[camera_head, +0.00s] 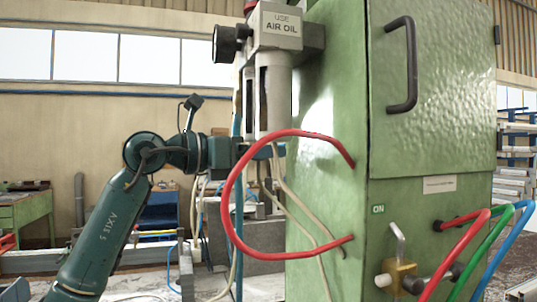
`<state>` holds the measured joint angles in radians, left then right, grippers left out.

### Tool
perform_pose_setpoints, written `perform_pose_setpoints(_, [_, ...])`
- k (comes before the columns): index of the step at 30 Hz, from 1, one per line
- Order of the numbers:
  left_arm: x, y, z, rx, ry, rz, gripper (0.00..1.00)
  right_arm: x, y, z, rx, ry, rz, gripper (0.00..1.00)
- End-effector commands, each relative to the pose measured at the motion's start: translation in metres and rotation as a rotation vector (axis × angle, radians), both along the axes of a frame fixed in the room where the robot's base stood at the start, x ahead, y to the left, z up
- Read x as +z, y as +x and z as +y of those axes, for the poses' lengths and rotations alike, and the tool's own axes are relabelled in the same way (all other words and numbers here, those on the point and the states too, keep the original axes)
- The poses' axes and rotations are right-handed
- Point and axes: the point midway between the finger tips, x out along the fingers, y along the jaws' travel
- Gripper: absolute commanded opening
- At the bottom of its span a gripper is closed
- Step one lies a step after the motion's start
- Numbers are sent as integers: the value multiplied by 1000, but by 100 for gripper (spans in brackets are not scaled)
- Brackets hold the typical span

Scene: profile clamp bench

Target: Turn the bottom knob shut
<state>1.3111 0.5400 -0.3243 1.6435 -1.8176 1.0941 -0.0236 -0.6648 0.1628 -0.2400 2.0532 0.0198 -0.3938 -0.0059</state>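No single knob stands out clearly as the bottom one. Low on the green cabinet (325,215) is a brass valve block (401,273) with a bent grey lever (398,240) pointing up. A small dark round knob or fitting (412,286) sits just right of the block, and a pale round cap (383,281) sits at its left. I cannot tell whether any of these is open or shut. Higher up, a black round knob or gauge (225,44) is on the AIR OIL unit (276,30). Neither of my grippers shows.
A red hose (227,190) loops left of the cabinet. Red, green (488,250) and blue hoses cross the front right. A black handle (412,65) sticks out above.

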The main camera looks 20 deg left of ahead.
Motion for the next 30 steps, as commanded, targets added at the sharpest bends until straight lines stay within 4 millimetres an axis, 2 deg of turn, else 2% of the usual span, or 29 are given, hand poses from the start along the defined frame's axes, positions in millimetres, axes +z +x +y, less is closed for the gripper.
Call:
perform_pose_setpoints(2, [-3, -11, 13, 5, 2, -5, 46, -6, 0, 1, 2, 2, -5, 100])
perform_pose_setpoints(9, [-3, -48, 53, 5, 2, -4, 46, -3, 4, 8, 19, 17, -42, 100])
perform_pose_setpoints(15, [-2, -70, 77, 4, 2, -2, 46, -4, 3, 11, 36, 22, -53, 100])
perform_pose_setpoints(21, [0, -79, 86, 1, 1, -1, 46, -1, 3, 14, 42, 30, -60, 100])
perform_pose_setpoints(30, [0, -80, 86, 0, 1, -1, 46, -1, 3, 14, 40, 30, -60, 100])
